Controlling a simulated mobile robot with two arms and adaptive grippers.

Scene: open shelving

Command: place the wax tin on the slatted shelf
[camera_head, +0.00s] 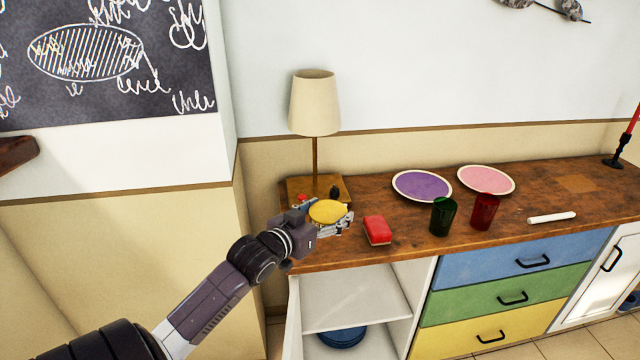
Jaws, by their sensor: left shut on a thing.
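A round, flat tin with a yellow top, which looks like the wax tin (326,211), is at the left end of the wooden counter. My left gripper (334,222) is shut on it, reaching in from the lower left. The fingers hide part of the tin's side, and I cannot tell whether it touches the counter. I see no slatted shelf in this view. My right gripper is not in view.
On the wooden counter (556,208) are a lamp (315,105), a red block (377,230), a green cup (443,216), a red cup (485,211), a purple plate (421,185) and a pink plate (486,179). An open white compartment (350,295) lies below.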

